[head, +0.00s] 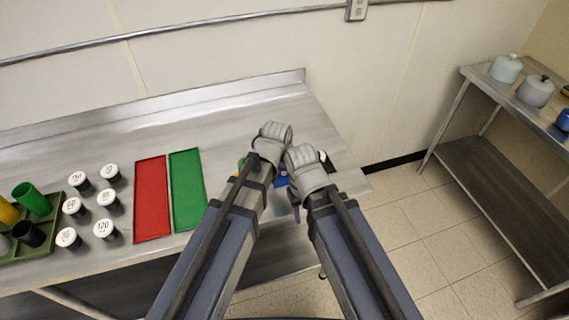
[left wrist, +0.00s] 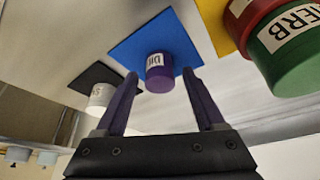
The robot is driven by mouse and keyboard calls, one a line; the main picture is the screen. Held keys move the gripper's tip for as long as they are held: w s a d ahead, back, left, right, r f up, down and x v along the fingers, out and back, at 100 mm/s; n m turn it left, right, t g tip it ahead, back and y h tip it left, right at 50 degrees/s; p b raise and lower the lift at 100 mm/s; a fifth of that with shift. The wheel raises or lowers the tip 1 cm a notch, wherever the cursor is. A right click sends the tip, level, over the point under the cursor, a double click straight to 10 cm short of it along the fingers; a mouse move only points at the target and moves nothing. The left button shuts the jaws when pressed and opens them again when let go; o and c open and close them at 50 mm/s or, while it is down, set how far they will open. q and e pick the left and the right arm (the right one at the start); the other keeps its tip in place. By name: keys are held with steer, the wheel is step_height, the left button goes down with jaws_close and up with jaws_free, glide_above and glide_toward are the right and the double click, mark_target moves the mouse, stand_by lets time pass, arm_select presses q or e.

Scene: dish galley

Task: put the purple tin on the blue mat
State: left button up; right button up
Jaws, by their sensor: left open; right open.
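The purple tin (left wrist: 159,81) stands on the blue mat (left wrist: 170,32) in the left wrist view, its label partly visible. My left gripper (left wrist: 160,73) is open. Its two fingers show on either side of the tin in that view, with no visible contact. In the head view the blue mat (head: 281,182) is only a small patch between my arms, and the tin is mostly hidden. My right gripper (head: 297,206) is open, largely covered by its own arm, with nothing seen in it.
A pale tin (left wrist: 101,95) on a black mat and red and green tins (left wrist: 290,60) by a yellow mat flank the blue mat. Red (head: 151,198) and green (head: 187,190) trays and several white-lidded jars (head: 106,229) stand left. The counter behind is clear.

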arm_select(q)
steer(key=d+p+v, duration=0.1)
steer(key=p+v, duration=0.8)
steer(key=v, duration=0.2)
steer(key=shift+a+r+p, duration=0.15)
steer(key=shift+a+p, duration=0.25)
steer(key=shift+a, duration=0.1)
steer(key=shift+s, duration=0.15)
